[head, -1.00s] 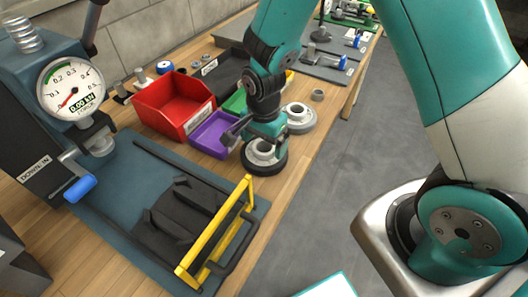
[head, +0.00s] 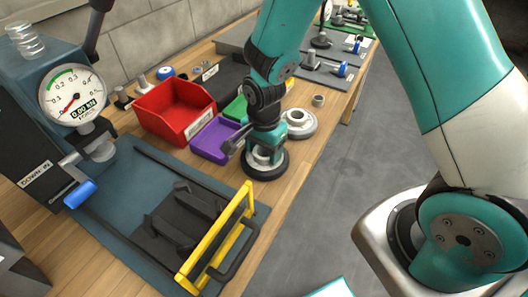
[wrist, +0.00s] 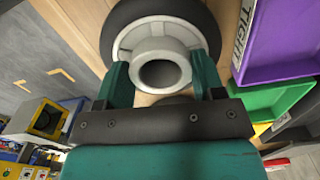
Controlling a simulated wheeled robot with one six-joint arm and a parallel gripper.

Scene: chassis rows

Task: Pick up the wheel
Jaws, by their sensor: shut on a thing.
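In the wrist view, the wheel (wrist: 126,45) fills the top, and the hub's round bore faces the camera. My gripper (head: 265,151) is above the wheel, with its fingers shut on the raised hub collar. In the wrist view my gripper (wrist: 160,75) has one teal finger on each side of the collar. The tyre looks to rest on the bench; its underside is hidden.
A grey flanged part (head: 302,124) sits just behind the wheel. A purple bin (head: 212,143), a red bin (head: 170,111) and a green bin (wrist: 275,101) are close by. The yellow handle (head: 215,238) rises in front. Grey floor (head: 310,220) lies open to the right.

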